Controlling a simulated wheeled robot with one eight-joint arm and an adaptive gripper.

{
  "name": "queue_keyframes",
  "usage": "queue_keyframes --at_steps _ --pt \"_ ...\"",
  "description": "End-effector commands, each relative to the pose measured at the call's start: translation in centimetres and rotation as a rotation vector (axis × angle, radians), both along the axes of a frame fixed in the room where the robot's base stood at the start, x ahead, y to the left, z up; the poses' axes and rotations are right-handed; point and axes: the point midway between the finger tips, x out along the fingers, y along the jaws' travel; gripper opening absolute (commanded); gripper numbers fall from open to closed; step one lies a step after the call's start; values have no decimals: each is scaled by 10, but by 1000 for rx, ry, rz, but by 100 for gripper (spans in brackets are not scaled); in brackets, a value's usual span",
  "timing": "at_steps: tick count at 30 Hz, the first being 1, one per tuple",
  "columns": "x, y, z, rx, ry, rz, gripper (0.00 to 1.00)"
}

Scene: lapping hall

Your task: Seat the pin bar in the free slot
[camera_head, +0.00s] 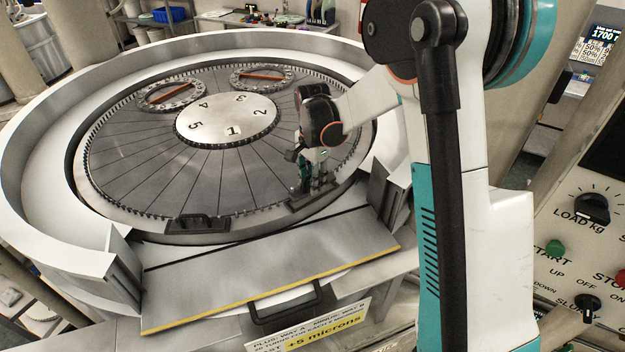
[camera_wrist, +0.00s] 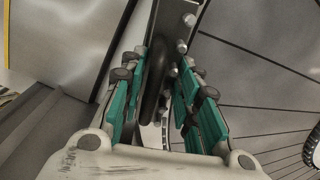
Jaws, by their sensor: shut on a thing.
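The pin bar (camera_wrist: 175,22) shows in the wrist view as a narrow grey bar with a row of bright round pins along its right side. A black curved grip (camera_wrist: 155,75) on it stands between my green finger pads. My gripper (camera_wrist: 165,100) is shut on this grip, and the fingers hide much of the bar. In the head view my gripper (camera_head: 318,182) points down at the front right rim of the toothed ring. The bar's underside and the slot below it are hidden, so I cannot tell whether it is seated.
A dark bracket-like piece (camera_head: 198,223) sits at the front rim, left of my gripper. The round grooved plate (camera_head: 150,160) carries a numbered centre disc (camera_head: 226,117) and two toothed carriers at the back. A yellow-edged front flap (camera_head: 270,280) and wall ends flank the opening.

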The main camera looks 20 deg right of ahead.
Motion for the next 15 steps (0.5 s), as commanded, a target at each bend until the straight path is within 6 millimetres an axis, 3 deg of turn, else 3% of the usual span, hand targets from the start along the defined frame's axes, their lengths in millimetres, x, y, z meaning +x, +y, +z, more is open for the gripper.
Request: queue_keyframes --at_steps 15 --pt "0 0 -9 0 0 0 0"
